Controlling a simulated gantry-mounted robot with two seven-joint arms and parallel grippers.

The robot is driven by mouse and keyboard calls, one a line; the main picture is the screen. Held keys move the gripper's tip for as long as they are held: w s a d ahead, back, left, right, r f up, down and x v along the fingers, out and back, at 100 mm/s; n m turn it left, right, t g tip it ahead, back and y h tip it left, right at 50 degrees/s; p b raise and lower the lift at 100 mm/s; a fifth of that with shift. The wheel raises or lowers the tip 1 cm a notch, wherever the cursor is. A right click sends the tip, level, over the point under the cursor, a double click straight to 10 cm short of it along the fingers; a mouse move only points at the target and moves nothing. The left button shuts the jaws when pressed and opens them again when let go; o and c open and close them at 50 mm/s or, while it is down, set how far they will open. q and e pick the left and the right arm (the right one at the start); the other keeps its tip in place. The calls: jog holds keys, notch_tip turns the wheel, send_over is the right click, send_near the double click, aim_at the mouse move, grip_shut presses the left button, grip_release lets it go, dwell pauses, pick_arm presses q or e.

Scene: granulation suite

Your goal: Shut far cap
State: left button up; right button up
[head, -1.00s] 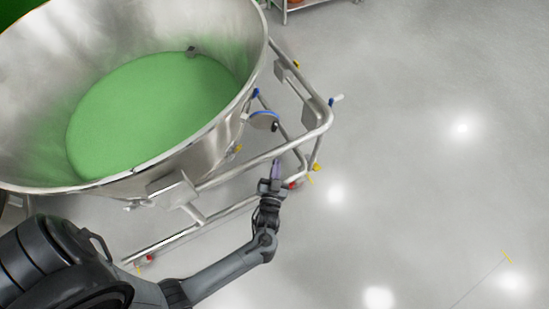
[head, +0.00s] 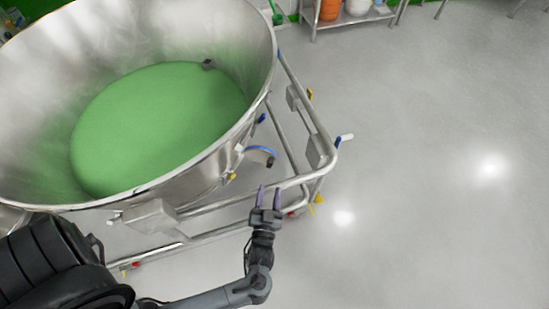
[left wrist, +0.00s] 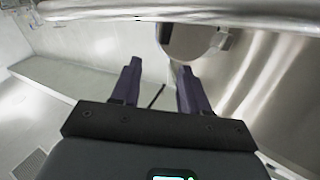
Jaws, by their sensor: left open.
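A large steel bowl (head: 190,172) holds green material (head: 160,120). On its right side is a round cap-like part with a blue rim (head: 261,150) and a dark end. I take it for the far cap; whether it is open or shut is unclear. My left gripper (head: 269,190) is open and empty, below that part in the head view, by the frame rail. In the left wrist view the two purple fingers (left wrist: 160,68) stand apart with nothing between them. A rounded metal part (left wrist: 188,40) shows beyond the right finger. My right gripper is not in view.
A tubular steel frame (head: 312,120) runs around the bowl, with blue and yellow handles. In the left wrist view a rail (left wrist: 110,10) crosses just ahead of the fingers. A shelf with containers (head: 345,22) stands at the back. The floor to the right is clear.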

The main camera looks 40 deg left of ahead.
aim_at(271, 165)
pick_arm(q)
jog(key=shift+a+f, duration=0.25)
jog(key=shift+a, duration=0.5)
jog(key=x, duration=0.3)
jog(key=b+x, duration=0.1)
jog(key=x, duration=0.2)
jog(key=shift+w+d+r, duration=0.15)
jog(key=shift+w+d, duration=0.05)
jog(key=shift+w+a, duration=0.5)
jog(key=shift+w, duration=0.05)
jog(key=shift+w+a, duration=0.25)
jog(key=shift+w, duration=0.2)
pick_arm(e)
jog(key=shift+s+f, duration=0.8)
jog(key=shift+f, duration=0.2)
pick_arm(q)
jog(key=shift+c, duration=0.4)
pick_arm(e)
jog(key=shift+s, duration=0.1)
pick_arm(q)
jog(key=c, duration=0.7)
grip_shut()
jog(key=shift+b, duration=0.3)
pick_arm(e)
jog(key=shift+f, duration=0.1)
